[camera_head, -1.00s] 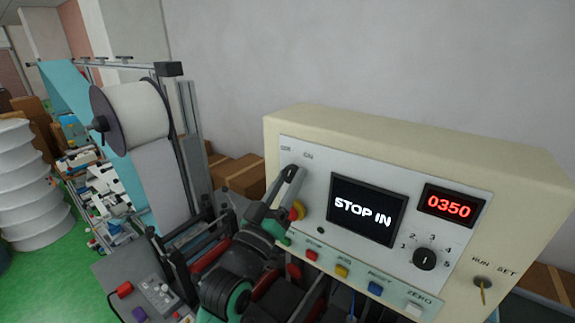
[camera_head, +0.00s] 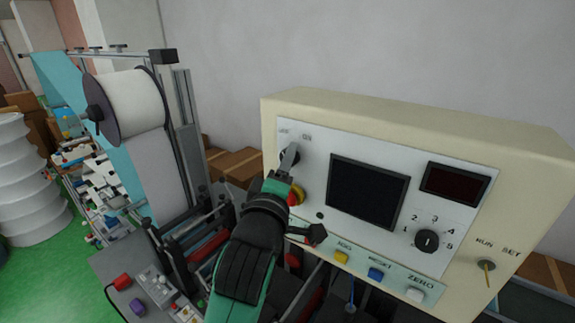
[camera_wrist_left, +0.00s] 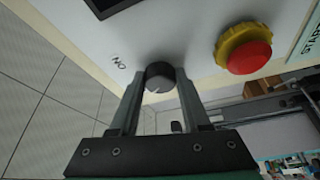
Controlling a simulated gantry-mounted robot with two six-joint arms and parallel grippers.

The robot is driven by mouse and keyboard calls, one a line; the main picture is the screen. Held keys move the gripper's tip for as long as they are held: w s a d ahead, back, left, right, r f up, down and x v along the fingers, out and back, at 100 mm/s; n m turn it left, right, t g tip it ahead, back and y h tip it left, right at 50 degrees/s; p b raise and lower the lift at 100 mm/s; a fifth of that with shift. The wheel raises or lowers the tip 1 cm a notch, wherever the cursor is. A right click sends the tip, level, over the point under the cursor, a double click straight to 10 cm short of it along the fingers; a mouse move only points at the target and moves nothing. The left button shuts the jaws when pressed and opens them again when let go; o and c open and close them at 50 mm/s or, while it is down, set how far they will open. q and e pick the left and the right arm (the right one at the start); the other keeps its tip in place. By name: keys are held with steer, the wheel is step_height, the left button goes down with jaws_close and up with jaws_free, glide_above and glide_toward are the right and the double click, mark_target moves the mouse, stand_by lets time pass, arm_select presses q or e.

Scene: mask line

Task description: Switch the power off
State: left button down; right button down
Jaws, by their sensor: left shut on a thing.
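The cream control box (camera_head: 420,125) has a white front panel. Its black power knob (camera_wrist_left: 159,76) sits by the OFF and ON labels at the panel's upper left. My left gripper (camera_head: 290,158) is shut on the knob, with one finger on each side in the left wrist view (camera_wrist_left: 157,88). The knob has a pale pointer mark, and only the ON label is readable near it in that view. The screen (camera_head: 367,192) and the number display (camera_head: 454,184) are dark. My right gripper is not in view.
A red mushroom button on a yellow collar (camera_wrist_left: 243,48) sits close to the knob. Yellow (camera_head: 342,257), blue (camera_head: 376,273) and white (camera_head: 416,294) buttons line the panel's lower edge. A numbered dial (camera_head: 427,240) and toggle switch (camera_head: 486,265) are at right. A white roll (camera_head: 138,103) stands left.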

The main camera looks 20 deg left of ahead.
arm_select(q)
steer(key=shift+d+n, duration=0.1)
steer(key=shift+n, duration=0.5)
steer(key=shift+g, duration=0.3)
steer(key=shift+c, duration=1.8)
jaws_free()
